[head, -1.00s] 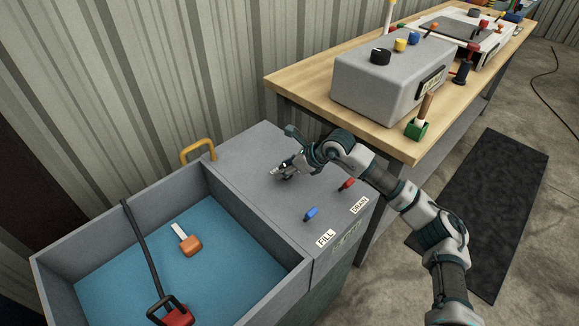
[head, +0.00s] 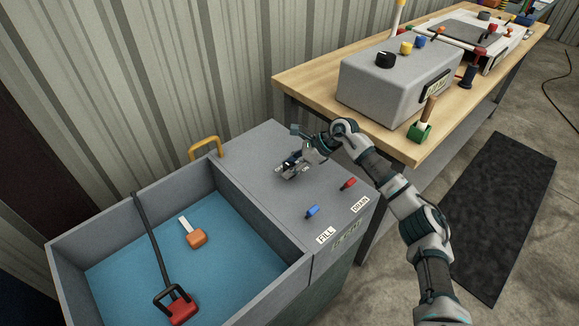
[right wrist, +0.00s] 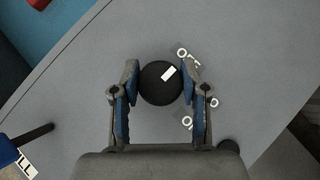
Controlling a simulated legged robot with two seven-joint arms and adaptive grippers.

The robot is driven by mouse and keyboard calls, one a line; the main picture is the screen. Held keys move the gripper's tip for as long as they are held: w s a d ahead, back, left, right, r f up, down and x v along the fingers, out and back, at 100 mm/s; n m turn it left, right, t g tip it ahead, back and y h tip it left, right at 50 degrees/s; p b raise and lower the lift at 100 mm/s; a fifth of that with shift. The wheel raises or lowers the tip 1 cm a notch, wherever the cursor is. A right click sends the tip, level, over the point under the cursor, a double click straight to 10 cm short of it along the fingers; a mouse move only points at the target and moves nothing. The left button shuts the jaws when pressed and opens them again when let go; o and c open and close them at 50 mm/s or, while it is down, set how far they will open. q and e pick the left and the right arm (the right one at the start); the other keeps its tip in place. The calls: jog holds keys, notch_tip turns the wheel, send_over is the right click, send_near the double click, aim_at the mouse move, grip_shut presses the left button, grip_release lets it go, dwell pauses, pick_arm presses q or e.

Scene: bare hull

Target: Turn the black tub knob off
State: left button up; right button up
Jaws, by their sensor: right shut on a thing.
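The black tub knob (right wrist: 157,88) is round with a white pointer mark. It sits on the grey top of the tub unit (head: 262,150). In the right wrist view, the mark points to the upper right, toward a partly covered OFF label (right wrist: 182,53). An ON label (right wrist: 186,122) lies lower right of the knob. My right gripper (head: 287,170) is shut on the knob, one finger on each side, as also seen in the right wrist view (right wrist: 160,80). In the head view the gripper mostly hides the knob. My left gripper is out of view.
Blue FILL (head: 313,211) and red DRAIN (head: 348,184) levers stand near the unit's front edge. The blue basin (head: 130,258) holds an orange-headed tool and a red-headed tool. A wooden bench (head: 310,88) with a grey box (head: 395,82) stands behind right.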

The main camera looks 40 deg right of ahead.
jog(key=shift+f, duration=0.25)
jog(key=o, duration=1.2)
jog(key=shift+d, duration=0.1)
jog(key=shift+c, duration=0.2)
jog(key=shift+d+r, duration=0.1)
jog(key=shift+r, duration=0.1)
jog(key=v, duration=1.1)
jog(key=shift+d, duration=0.35)
jog(key=shift+s, duration=0.1)
